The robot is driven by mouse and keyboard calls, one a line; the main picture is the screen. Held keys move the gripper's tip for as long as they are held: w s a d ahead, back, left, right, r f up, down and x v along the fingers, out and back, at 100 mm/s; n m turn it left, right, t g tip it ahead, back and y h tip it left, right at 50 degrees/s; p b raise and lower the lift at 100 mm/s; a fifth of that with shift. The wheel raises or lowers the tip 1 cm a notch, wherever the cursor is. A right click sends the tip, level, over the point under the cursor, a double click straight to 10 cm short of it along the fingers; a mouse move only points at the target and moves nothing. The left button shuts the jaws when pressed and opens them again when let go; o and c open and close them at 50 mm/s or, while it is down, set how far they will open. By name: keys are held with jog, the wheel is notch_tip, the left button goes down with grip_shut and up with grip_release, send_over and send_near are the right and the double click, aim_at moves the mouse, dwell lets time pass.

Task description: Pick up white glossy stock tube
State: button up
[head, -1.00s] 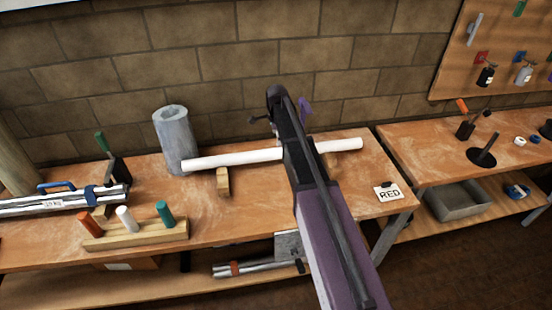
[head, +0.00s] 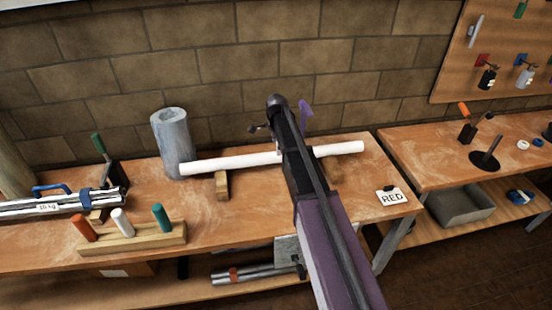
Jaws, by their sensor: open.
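The white glossy stock tube (head: 232,161) lies lengthwise across the back of the workbench, propped on a wooden block (head: 222,186) near its left part. Another support is partly visible right of my arm. My arm crosses in front of the tube's middle and hides that stretch. My gripper (head: 258,128) is mostly hidden behind the arm's far end; a small dark part shows left of it, above the tube in the picture. It is open, and no hold on the tube is visible. Whether it touches the tube cannot be told.
A grey cylinder (head: 172,140) stands by the tube's left end. A peg rack (head: 135,238) with orange, white and green pegs is at the front left, near metal bars (head: 45,206). The brick wall is close behind.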

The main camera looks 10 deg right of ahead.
aim_at(275, 153)
jog(key=shift+a+f+b, duration=0.15)
jog(key=shift+f+b, duration=1.1)
jog(key=shift+f, duration=0.05)
jog(key=shift+a+f+b, duration=0.1)
jog(key=shift+f+b, duration=1.15)
jog(key=shift+f, duration=0.05)
jog(key=c, duration=1.3)
jog(key=shift+r, duration=0.15)
notch_tip(275, 153, up, 3)
jog(key=p, duration=0.3)
jog(key=shift+r+p, duration=0.15)
jog(key=shift+p, duration=0.2)
jog(key=s, duration=0.5)
jog(key=s+a+r+p, duration=0.1)
jog(key=s, duration=1)
jog(key=shift+a+r, duration=0.2)
jog(key=shift+r, duration=0.05)
jog(key=shift+r+p, duration=0.1)
jog(key=shift+p, duration=0.25)
notch_tip(275, 153, up, 12)
jog(key=p, duration=1.1)
jog(key=shift+p, duration=0.35)
